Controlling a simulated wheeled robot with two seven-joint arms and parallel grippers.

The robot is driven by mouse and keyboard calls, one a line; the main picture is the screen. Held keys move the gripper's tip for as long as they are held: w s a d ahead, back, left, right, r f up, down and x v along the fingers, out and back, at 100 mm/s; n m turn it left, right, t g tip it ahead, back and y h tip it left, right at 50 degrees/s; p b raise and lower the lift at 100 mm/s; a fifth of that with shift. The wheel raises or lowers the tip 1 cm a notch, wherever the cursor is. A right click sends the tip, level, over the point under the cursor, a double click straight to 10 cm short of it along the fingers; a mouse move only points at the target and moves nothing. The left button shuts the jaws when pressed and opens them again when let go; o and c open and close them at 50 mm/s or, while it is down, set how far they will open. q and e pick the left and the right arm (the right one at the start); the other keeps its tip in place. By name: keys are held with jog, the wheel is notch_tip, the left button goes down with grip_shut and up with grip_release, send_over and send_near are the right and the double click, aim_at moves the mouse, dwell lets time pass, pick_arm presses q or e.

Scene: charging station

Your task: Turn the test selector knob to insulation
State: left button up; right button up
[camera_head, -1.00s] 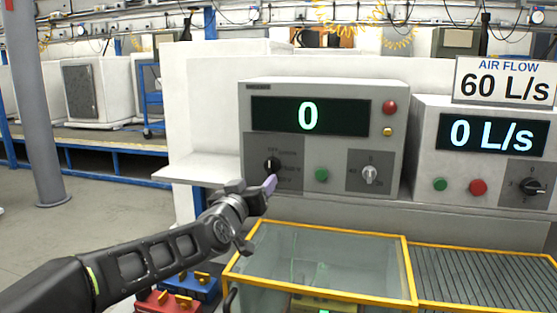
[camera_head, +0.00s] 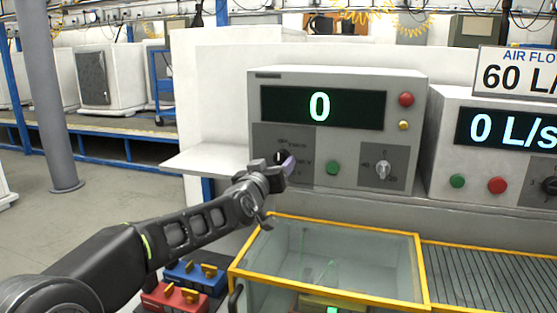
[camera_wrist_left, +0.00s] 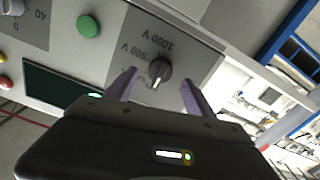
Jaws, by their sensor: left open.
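The test selector knob (camera_wrist_left: 160,72) is a dark round knob with a pale pointer line on a grey panel marked with voltages in the left wrist view. In the head view the knob (camera_head: 281,157) sits at the lower left of the left instrument (camera_head: 338,78), partly hidden by my gripper. My left gripper (camera_wrist_left: 158,92) is open, its two purple fingers on either side of the knob, with gaps to it. It also shows in the head view (camera_head: 288,165), close to the panel. Whether the fingertips touch the panel cannot be told. My right gripper is not in view.
A green button (camera_head: 333,168) and a second knob (camera_head: 382,169) are right of the selector. The air flow unit (camera_head: 440,140) stands further right. A yellow-rimmed glass tank (camera_head: 345,235) lies below. Red (camera_head: 172,299) and blue (camera_head: 190,276) boxes sit under my arm.

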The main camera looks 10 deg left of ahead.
aim_at(279, 161)
pick_arm(q)
jog(key=shift+w, duration=1.6)
jog(key=shift+d, duration=0.1)
jog(key=shift+c, duration=0.4)
grip_shut()
